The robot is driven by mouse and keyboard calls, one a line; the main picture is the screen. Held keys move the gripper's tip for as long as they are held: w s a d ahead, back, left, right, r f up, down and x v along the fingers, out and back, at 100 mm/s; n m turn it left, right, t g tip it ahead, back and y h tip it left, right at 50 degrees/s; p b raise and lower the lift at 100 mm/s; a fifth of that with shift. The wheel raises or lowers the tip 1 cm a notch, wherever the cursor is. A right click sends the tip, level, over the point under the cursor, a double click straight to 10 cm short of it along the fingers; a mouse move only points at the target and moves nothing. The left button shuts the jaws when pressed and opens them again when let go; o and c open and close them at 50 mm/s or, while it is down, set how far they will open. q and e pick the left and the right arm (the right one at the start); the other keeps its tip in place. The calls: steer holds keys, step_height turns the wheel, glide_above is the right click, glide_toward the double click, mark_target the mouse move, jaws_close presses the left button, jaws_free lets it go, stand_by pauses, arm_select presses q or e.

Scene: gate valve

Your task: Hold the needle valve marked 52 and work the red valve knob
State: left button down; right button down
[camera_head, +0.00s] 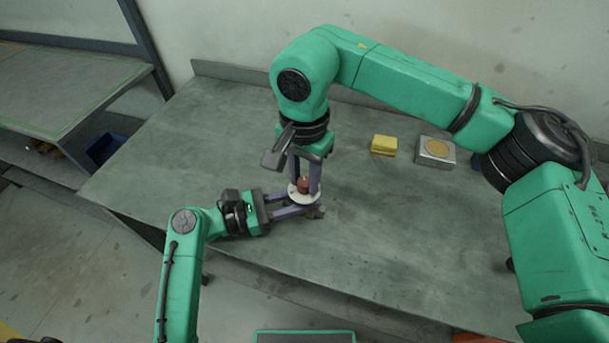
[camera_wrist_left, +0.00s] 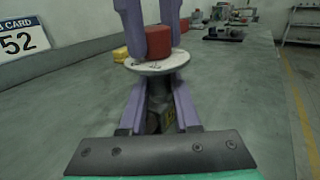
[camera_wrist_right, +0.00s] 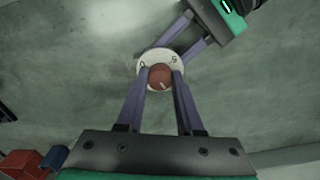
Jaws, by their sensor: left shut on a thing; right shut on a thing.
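The valve has a dark body (camera_wrist_left: 158,100), a round white disc (camera_wrist_left: 140,67) with markings and a red knob (camera_wrist_left: 181,37) on top. It stands upright near the front edge of the table. My left gripper (camera_head: 308,207) comes in from the left, shut on the valve body below the disc. My right gripper (camera_head: 305,181) points down from above, shut on the red knob, which also shows between its fingers in the right wrist view (camera_wrist_right: 159,77). A card marked 52 (camera_wrist_left: 20,40) shows in the left wrist view. The fingers partly hide the body and knob.
A yellow block (camera_head: 384,145) and a grey box with a round yellow top (camera_head: 436,152) stand at the back of the table (camera_head: 390,240). A blue bin (camera_head: 105,148) is beyond its left side.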

mark_target(305, 181)
arm_select(q)
steer(key=shift+f, duration=0.1)
arm_select(e)
steer(key=c, duration=0.5)
jaws_free()
steer(key=shift+c, duration=0.2)
step_height(305, 181, up, 12)
arm_select(q)
steer(key=c, duration=0.5)
jaws_free()
steer(key=shift+c, duration=0.2)
steer(key=shift+a, duration=0.1)
